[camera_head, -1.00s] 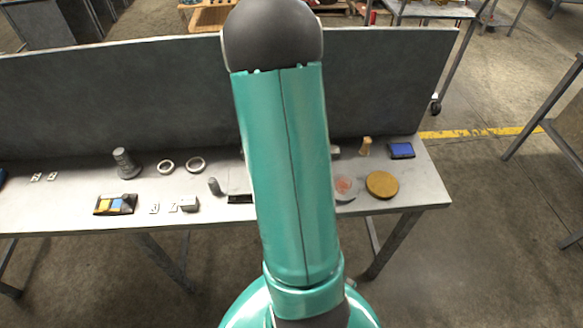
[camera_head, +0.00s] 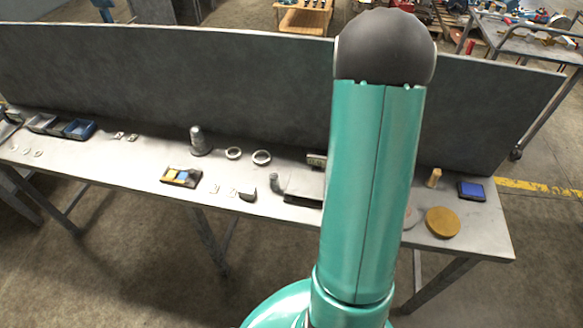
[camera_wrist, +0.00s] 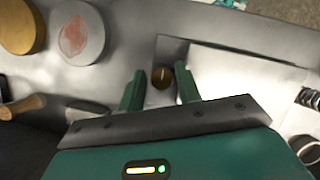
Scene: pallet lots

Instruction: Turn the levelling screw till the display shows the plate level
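A brass-coloured round screw head (camera_wrist: 162,78) shows in the wrist view, beside a pale flat plate (camera_wrist: 235,85) with a dark edge. My gripper (camera_wrist: 160,74) is open, with one green finger on each side of the screw head; whether they touch it I cannot tell. In the head view my arm hides the gripper and the screw. The plate (camera_head: 304,184) shows there left of my arm, above a dark base. A small box (camera_head: 316,160) behind it may be the display; its reading is too small to make out.
A wooden disc (camera_head: 443,222), a blue pad (camera_head: 471,191) and a wooden peg (camera_head: 434,178) stand right of my arm. A pinkish round disc (camera_wrist: 82,35) lies near the screw. Rings, a grey stepped post (camera_head: 199,143) and blue bins (camera_head: 72,128) stand left. A grey panel (camera_head: 180,70) backs the bench.

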